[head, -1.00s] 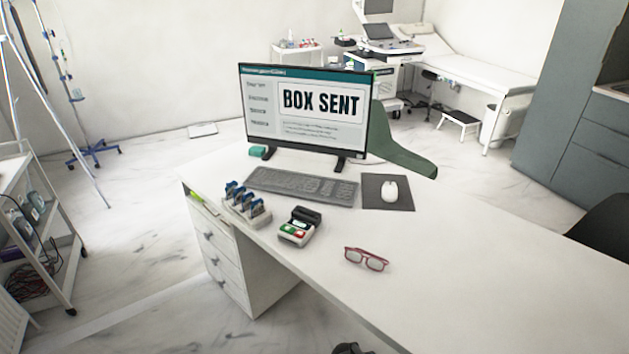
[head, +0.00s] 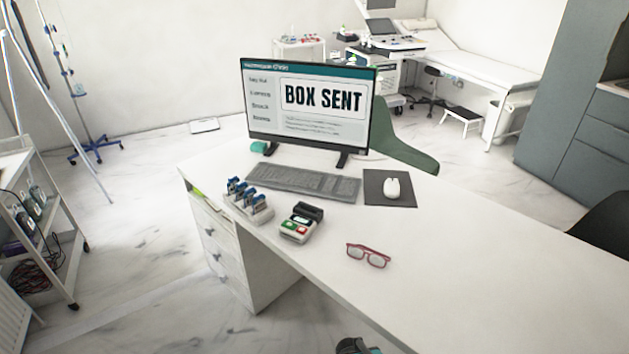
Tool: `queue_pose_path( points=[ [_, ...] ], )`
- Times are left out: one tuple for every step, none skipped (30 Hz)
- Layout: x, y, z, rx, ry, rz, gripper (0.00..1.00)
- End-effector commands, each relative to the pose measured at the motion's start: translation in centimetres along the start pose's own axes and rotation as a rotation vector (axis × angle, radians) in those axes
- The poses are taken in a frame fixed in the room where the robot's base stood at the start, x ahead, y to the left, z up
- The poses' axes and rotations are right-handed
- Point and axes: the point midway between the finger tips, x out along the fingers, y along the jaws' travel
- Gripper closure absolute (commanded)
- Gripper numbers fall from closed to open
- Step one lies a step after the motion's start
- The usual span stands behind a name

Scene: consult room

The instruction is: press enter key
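A grey keyboard (head: 303,182) lies on the white desk (head: 440,235) in front of the monitor (head: 306,104). Its single keys are too small to tell apart, so I cannot pick out the enter key. The monitor is on and reads "BOX SENT" in large letters. A dark piece with a teal patch (head: 357,346) shows at the bottom edge, apart from the keyboard. It looks like the end of my arm, but its fingers are not visible. Nothing touches the keyboard.
A white mouse (head: 392,188) lies on a dark pad (head: 376,200) right of the keyboard. A stamp rack (head: 249,206), a small card terminal (head: 299,225) and red glasses (head: 368,255) lie nearer the front. The desk's right side is clear.

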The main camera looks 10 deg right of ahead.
Motion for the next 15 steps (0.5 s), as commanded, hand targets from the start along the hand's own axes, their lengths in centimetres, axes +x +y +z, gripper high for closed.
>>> queue_pose_path(
  points=[
    [0.00, 0.00, 0.00, 0.000, 0.000, 0.000, 0.79],
    [0.00, 0.00, 0.00, 0.000, 0.000, 0.000, 0.84],
    [0.00, 0.00, 0.00, 0.000, 0.000, 0.000, 0.91],
    [0.00, 0.00, 0.00, 0.000, 0.000, 0.000, 0.96],
    [0.00, 0.00, 0.00, 0.000, 0.000, 0.000, 1.00],
    [0.00, 0.00, 0.00, 0.000, 0.000, 0.000, 1.00],
    [0.00, 0.00, 0.00, 0.000, 0.000, 0.000, 1.00],
    [0.00, 0.00, 0.00, 0.000, 0.000, 0.000, 1.00],
    [0.00, 0.00, 0.00, 0.000, 0.000, 0.000, 1.00],
    [0.00, 0.00, 0.00, 0.000, 0.000, 0.000, 1.00],
    [0.00, 0.00, 0.00, 0.000, 0.000, 0.000, 1.00],
    [0.00, 0.00, 0.00, 0.000, 0.000, 0.000, 1.00],
    [0.00, 0.00, 0.00, 0.000, 0.000, 0.000, 1.00],
    [0.00, 0.00, 0.00, 0.000, 0.000, 0.000, 1.00],
    [0.00, 0.00, 0.00, 0.000, 0.000, 0.000, 1.00]
  ],
)
